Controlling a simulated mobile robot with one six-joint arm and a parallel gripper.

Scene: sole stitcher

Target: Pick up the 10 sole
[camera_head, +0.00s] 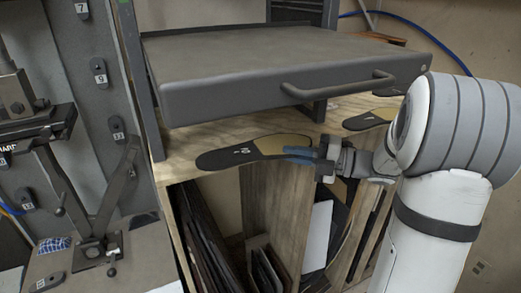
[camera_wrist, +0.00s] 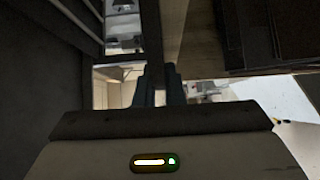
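A black and tan sole (camera_head: 270,144) lies on the wooden shelf under the grey drawer-like top, its dark end to the left with a white mark that looks like a "10". My gripper (camera_head: 296,154) is at the right part of this sole, at the shelf's front edge, with its blue fingers overlapping the sole in the picture. In the wrist view the two fingers (camera_wrist: 159,82) stand close together with a narrow gap. I cannot tell whether they grip the sole, which is not clearly seen there.
A second sole (camera_head: 369,119) lies farther right on the wooden shelf (camera_head: 180,160). The grey top (camera_head: 280,65) with a bar handle (camera_head: 338,87) hangs close above. Dark sheets (camera_head: 205,240) stand below. A grey panel with numbered tags (camera_head: 100,72) is at left.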

